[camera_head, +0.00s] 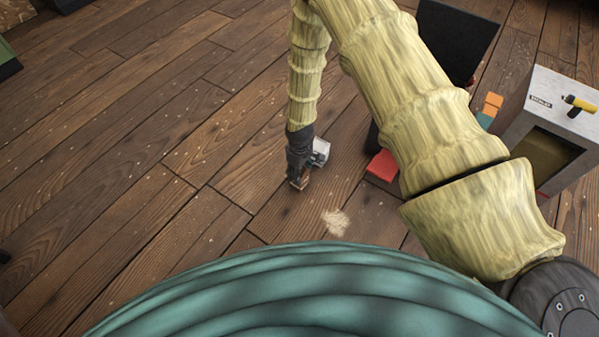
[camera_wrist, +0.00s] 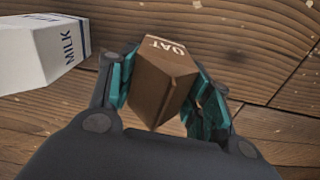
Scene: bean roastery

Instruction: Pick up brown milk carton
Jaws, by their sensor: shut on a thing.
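The brown carton (camera_wrist: 165,88) is in the middle of the wrist view, with the letters OAT on its upper part. My gripper (camera_wrist: 160,95) is shut on it, with one teal finger pad against each side. In the head view my gripper (camera_head: 299,180) points down near the floor, and only a small brown part of the carton (camera_head: 303,183) shows. I cannot tell whether the carton touches the floor. A white carton marked MILK (camera_wrist: 40,50) lies to the left in the wrist view. In the head view a white carton (camera_head: 320,150) shows just behind my gripper.
A red block-like thing (camera_head: 382,166) lies right of my gripper. A grey box (camera_head: 553,110) with an opening and a yellow-black handle stands at the right, near an orange and teal item (camera_head: 490,108). A pale spill (camera_head: 335,221) is on the floor. The wooden floor (camera_head: 130,130) at the left is mostly clear.

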